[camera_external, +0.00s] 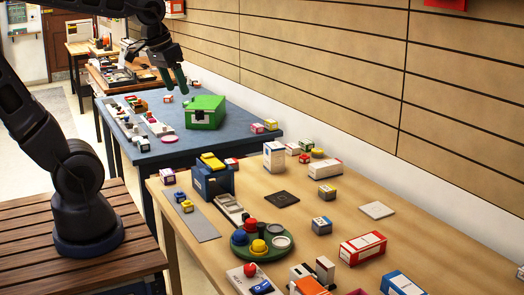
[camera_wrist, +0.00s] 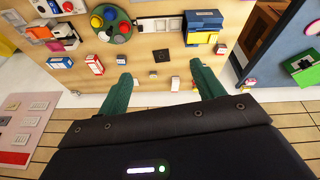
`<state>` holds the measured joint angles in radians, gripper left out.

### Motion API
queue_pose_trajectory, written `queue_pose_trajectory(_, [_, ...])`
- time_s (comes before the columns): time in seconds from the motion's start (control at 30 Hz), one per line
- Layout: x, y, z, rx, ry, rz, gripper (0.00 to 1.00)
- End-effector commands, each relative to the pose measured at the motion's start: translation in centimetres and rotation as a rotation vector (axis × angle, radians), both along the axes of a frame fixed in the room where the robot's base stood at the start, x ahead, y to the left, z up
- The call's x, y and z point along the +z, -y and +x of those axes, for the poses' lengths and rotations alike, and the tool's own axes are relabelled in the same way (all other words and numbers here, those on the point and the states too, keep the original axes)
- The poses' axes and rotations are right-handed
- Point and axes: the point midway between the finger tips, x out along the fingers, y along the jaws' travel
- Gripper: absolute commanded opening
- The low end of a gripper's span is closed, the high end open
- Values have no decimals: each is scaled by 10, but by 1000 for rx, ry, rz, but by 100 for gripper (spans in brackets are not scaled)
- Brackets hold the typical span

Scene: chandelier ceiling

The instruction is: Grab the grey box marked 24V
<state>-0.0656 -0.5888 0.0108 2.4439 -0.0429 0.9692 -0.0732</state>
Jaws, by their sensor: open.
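My gripper (camera_external: 175,78) is open and empty, high in the upper left of the external view, appearing above the blue table and well apart from the grey box. Its two green fingers (camera_wrist: 159,75) are spread in the wrist view, with the table surface beyond them.
A blue box (camera_external: 211,178) with a yellow top, a red-white box (camera_external: 362,248), a black square (camera_external: 281,199) and a pale square pad (camera_external: 377,210) lie around. A green box (camera_external: 204,112) stands on the blue table (camera_external: 230,140). A slatted wall (camera_external: 330,75) borders the tables.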

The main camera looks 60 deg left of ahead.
Motion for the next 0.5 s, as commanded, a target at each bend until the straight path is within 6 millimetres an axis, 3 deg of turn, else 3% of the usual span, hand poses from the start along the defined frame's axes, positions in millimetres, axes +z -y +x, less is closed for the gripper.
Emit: queue_pose_trajectory(0.5, [-19,-58,113,325,-165,-147,67])
